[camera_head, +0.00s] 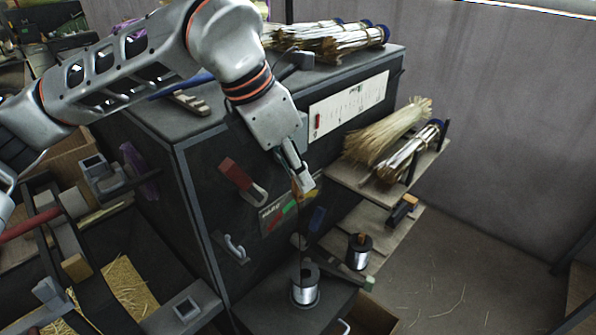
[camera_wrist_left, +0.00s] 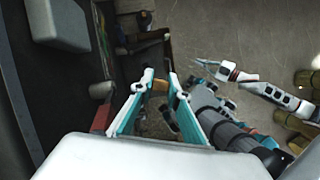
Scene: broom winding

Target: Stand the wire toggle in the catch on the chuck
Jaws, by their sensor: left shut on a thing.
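My left gripper (camera_head: 305,184) is shut on a small orange-brown piece (camera_head: 296,191), probably the wire toggle, in front of the dark machine's face. In the left wrist view this piece (camera_wrist_left: 159,87) sits between the fingertips. A thin dark line shows below it, above a wire spool (camera_head: 305,284); whether they join is unclear. I cannot make out the chuck's catch. A grey cylinder (camera_wrist_left: 101,90) sticks out from the machine face in the left wrist view and may be the chuck. My right gripper (camera_wrist_left: 205,62) is small and far off there; its jaw opening is unclear.
The machine (camera_head: 200,180) carries a red-handled lever (camera_head: 241,178) and a grey handle (camera_head: 236,248). Shelves to its right hold straw bundles (camera_head: 388,135) and a second spool (camera_head: 358,250). Bins of straw (camera_head: 128,284) lie at lower left. The floor (camera_head: 460,260) at right is mostly clear.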

